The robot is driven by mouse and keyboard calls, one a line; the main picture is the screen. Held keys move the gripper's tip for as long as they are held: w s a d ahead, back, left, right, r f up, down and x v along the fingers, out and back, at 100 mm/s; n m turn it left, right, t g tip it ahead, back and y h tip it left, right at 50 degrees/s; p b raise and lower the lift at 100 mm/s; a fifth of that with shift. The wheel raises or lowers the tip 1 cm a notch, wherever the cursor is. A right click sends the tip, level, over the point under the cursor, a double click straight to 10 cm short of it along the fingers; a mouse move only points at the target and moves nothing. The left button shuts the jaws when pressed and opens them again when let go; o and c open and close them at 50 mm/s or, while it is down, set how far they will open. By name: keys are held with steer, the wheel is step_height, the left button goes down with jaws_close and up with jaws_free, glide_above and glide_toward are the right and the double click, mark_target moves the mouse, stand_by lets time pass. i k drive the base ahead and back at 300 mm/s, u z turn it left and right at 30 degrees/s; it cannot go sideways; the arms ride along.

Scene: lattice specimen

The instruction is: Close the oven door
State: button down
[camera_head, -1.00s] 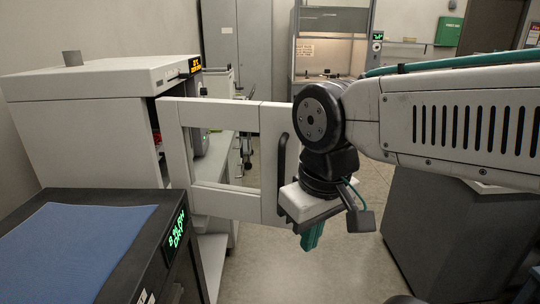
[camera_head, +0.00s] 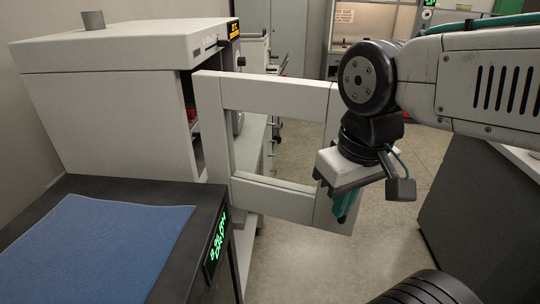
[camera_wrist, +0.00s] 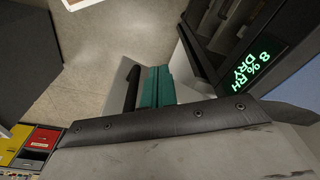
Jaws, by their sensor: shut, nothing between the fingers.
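The oven (camera_head: 110,110) is a white box at the left, with a short grey pipe on top and a lit orange display. Its door (camera_head: 275,95), a white frame around a window, stands wide open, swung out from the oven front. My gripper (camera_head: 345,207) is at the door's free edge with its teal fingers shut and empty, pointing down. In the wrist view the teal fingers (camera_wrist: 156,87) are together, beside a dark bar (camera_wrist: 132,80) that looks like the door handle. Whether they touch the door cannot be told. The gripper hides the handle in the head view.
A dark cabinet with a blue mat (camera_head: 110,245) and a green "8 %RH DRY" display (camera_head: 216,245) stands in front of the oven. A grey cabinet (camera_head: 480,210) is at the right. Open floor (camera_head: 300,250) lies between them. A fume hood (camera_head: 360,30) stands behind.

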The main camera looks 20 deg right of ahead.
mark_target(216, 93)
steer(key=z, duration=0.25)
steer(key=k, duration=1.3)
steer(key=u, duration=0.4)
steer(key=i, duration=0.5)
steer(key=z, duration=0.05)
